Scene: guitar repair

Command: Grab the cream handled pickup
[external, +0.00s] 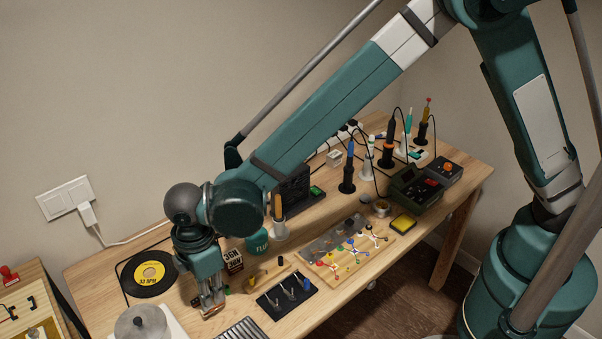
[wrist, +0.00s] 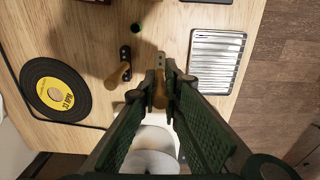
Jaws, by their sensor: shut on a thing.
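My gripper (external: 212,302) points down over the left part of the workbench. In the wrist view its fingertips (wrist: 163,80) are close together on a handled pickup (wrist: 160,97). That piece has a tan handle between the fingers and a small pale plate with dots just beyond the tips. I take it to be the cream handled pickup; its colour is hard to judge here. Whether it touches the table I cannot tell. A second handled piece (wrist: 123,66), with a black plate and a wooden handle, lies just left of the fingers.
A black record with a yellow label (external: 152,273) lies to the left. A round metal lid-like thing (external: 142,321) stands near the front. A ribbed metal tray (wrist: 214,60) is right of the fingers. A black tool mat (external: 287,295) lies to the right in the external view.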

